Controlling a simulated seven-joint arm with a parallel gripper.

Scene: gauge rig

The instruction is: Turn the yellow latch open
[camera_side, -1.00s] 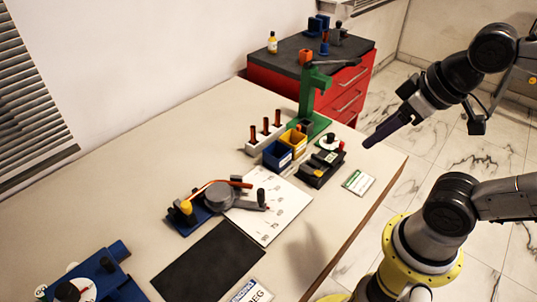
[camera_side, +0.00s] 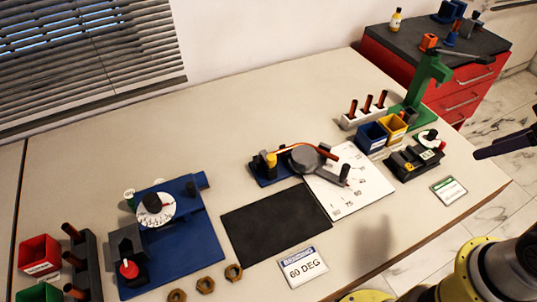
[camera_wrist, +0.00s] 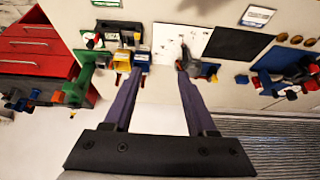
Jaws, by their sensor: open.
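A small yellow upright piece (camera_side: 271,160), which I take to be the yellow latch, stands on a blue base (camera_side: 262,176) at mid-table in the side view. Beside it are a grey round gauge body (camera_side: 305,158), an orange rod (camera_side: 300,146) and a dark upright handle (camera_side: 344,172). My gripper (camera_wrist: 157,80) is open and empty in the wrist view. In the side view only part of it (camera_side: 505,145) shows, at the right edge, well away from the yellow piece.
A white marked sheet (camera_side: 350,185) and black mat (camera_side: 275,222) lie by the gauge. A blue dial board (camera_side: 175,255) is at left. Blue and yellow bins (camera_side: 393,127) and a tall green stand (camera_side: 425,90) are at right.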

